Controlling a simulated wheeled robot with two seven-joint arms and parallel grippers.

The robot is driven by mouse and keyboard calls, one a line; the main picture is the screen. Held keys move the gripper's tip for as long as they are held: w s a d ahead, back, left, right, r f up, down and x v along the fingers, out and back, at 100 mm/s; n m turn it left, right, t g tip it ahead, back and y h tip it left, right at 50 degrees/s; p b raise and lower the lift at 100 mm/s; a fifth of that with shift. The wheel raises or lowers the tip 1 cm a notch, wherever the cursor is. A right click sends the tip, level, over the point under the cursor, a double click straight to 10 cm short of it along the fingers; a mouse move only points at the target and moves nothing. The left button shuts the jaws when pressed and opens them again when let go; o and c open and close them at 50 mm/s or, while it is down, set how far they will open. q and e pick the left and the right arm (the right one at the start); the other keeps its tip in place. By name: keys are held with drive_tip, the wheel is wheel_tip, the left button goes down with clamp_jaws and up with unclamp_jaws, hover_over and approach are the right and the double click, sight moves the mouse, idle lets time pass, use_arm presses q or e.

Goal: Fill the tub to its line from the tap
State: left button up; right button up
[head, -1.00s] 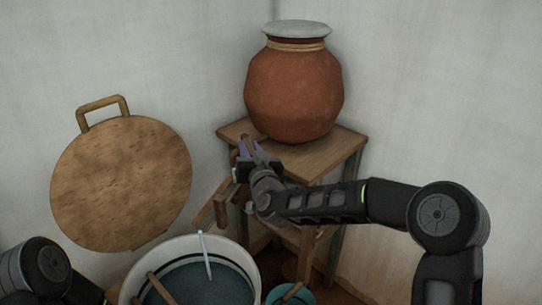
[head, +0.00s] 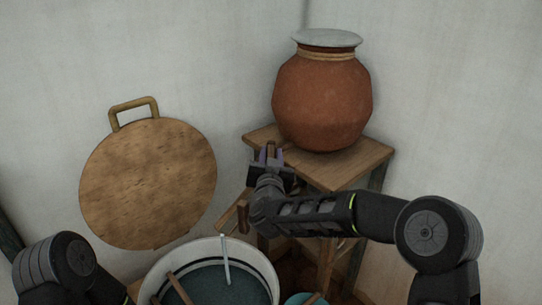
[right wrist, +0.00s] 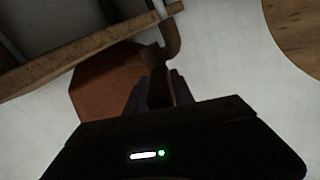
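The tub (head: 262,262) is white with a dark ring inside its wall and dark bluish water (head: 215,283) below that ring; the picture's edge cuts it off. A thin pale streak (head: 226,260), looking like falling water, runs from below a wooden spout (head: 229,218) into the tub. A clay pot (head: 322,100) stands on a wooden stand (head: 345,172). My right gripper (head: 271,154) is at the pot's foot, its fingers closed about a brown tap handle (head: 271,148). The right wrist view shows these fingers (right wrist: 160,92) with brown between them. My left gripper is out of view.
A round wooden board (head: 148,185) with a handle leans against the wall left of the stand. A brown stick (head: 179,288) lies in the tub. A small teal vessel (head: 292,300) shows at the bottom edge. Walls close the corner behind the pot.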

drive_tip(key=shift+o, duration=1.4)
drive_tip(key=s+b, duration=0.1)
drive_tip(key=s, duration=0.7)
drive_tip(key=shift+a, duration=0.4)
drive_tip(key=shift+f, duration=0.1)
idle(2.5)
